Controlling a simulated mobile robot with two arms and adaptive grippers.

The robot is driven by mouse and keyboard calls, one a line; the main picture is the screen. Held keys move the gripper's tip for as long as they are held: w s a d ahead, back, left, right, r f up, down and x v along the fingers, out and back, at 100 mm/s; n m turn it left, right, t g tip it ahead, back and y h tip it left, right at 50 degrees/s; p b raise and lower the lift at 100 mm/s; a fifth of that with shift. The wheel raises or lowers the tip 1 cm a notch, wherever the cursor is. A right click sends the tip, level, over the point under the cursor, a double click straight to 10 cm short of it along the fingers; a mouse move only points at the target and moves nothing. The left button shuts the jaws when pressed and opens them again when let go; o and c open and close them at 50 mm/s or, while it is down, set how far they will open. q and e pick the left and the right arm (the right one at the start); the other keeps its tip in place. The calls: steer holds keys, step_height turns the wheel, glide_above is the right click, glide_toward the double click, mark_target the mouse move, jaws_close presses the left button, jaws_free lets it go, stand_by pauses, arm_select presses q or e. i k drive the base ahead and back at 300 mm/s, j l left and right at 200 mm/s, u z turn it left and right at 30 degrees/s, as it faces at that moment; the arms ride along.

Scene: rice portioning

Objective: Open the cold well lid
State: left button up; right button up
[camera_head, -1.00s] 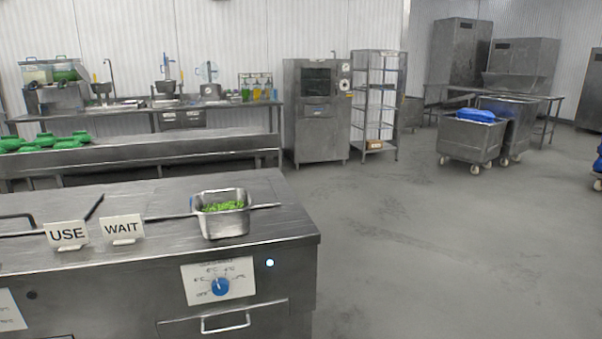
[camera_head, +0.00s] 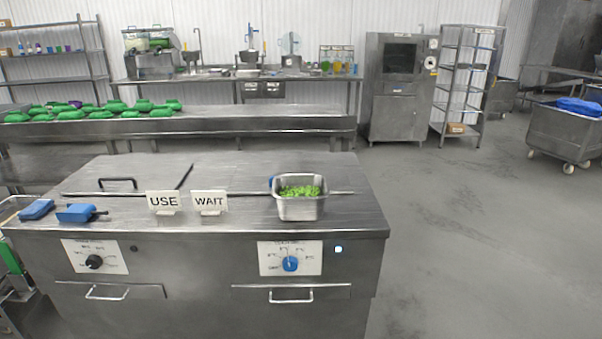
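The steel counter unit (camera_head: 230,220) stands in front of me with flat lid panels in its top, and they look shut. A black bar handle (camera_head: 118,184) is on the left lid panel. A dark diagonal strip (camera_head: 185,176) lies between the left and right panels. The right lid panel (camera_head: 240,175) sits above the blue knob (camera_head: 290,264); a steel pan (camera_head: 299,208) of green food stands at its front right. A small blue thing shows behind the pan, mostly hidden. I cannot read which lid is marked cold. Neither gripper is in view.
A USE sign (camera_head: 164,202) and a WAIT sign (camera_head: 210,202) stand on the front of the top. Two blue items (camera_head: 37,209) (camera_head: 78,213) lie at its left. A bench with green items (camera_head: 150,109) is behind.

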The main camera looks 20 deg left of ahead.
mark_target(248, 178)
steer(key=i+l+z, duration=0.55)
steer(key=i+z, duration=0.8)
steer(key=i, duration=0.2)
steer(key=i+u, duration=0.35)
steer(key=i, duration=0.25)
steer(key=i+l+u, duration=0.15)
steer(key=i+u, duration=0.15)
steer(key=i, duration=0.3)
steer(key=i+j+u, duration=0.15)
steer(key=i+u, duration=0.3)
steer(key=i+j+u, duration=0.1)
steer(key=i+u, duration=0.15)
steer(key=u, duration=0.15)
steer(key=i+u, duration=0.3)
steer(key=u, duration=0.15)
steer(key=i+l+u, duration=0.25)
steer(key=u, duration=0.15)
steer(key=i+l+u, duration=0.3)
steer(key=u, duration=0.15)
steer(key=i, duration=0.1)
